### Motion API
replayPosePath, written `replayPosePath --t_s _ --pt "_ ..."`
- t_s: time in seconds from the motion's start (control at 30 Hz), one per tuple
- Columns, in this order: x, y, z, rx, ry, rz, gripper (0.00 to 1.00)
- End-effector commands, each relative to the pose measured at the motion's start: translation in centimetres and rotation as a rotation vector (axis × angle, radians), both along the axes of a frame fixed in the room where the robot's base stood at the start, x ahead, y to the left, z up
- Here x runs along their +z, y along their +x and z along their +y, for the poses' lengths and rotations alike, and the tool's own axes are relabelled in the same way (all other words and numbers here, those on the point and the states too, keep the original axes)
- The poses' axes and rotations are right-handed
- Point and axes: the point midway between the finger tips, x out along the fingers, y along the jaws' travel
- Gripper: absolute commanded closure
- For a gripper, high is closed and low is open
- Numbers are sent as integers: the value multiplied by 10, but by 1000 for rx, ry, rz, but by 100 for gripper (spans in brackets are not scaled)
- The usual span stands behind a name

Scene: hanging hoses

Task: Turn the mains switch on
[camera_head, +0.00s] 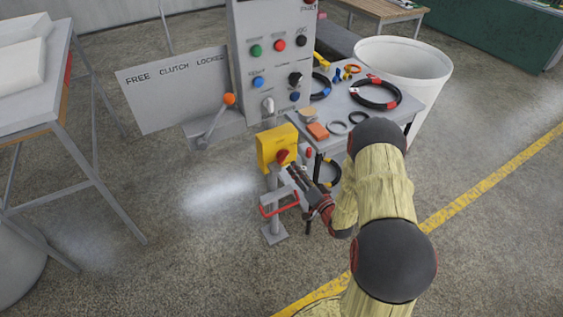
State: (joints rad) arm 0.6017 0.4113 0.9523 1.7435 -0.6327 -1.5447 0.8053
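A yellow switch box (268,147) with a red rotary knob (283,156) stands on a grey post with a foot plate on the floor. I take it to be the mains switch; the knob's exact angle is too small to read. My gripper (288,173) is just below and to the right of the knob, its fingers pointing up at it. The fingertips are at or very close to the knob; I cannot tell whether they touch it. Finger opening is too small to make out. My gripper hides part of the post.
A grey control cabinet (272,50) with coloured buttons stands behind. Beside it are a "FREE CLUTCH LOCKED" plate (160,100) and an orange-knobbed lever (229,99). A table (345,103) with hoses and a white bin (415,62) are right. A red loop handle (268,211) is below my gripper.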

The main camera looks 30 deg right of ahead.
Motion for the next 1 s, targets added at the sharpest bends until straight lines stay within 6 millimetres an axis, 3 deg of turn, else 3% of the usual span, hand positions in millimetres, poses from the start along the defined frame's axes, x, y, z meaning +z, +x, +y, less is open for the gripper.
replayPosePath --t_s 0.3,0.5,0.83,1.0 --pt "-2 48 3 5 1 -1 71" --pt "-2 67 3 3 1 1 71" --pt "-1 71 3 3 2 1 71" --pt "-1 71 4 3 2 1 80"
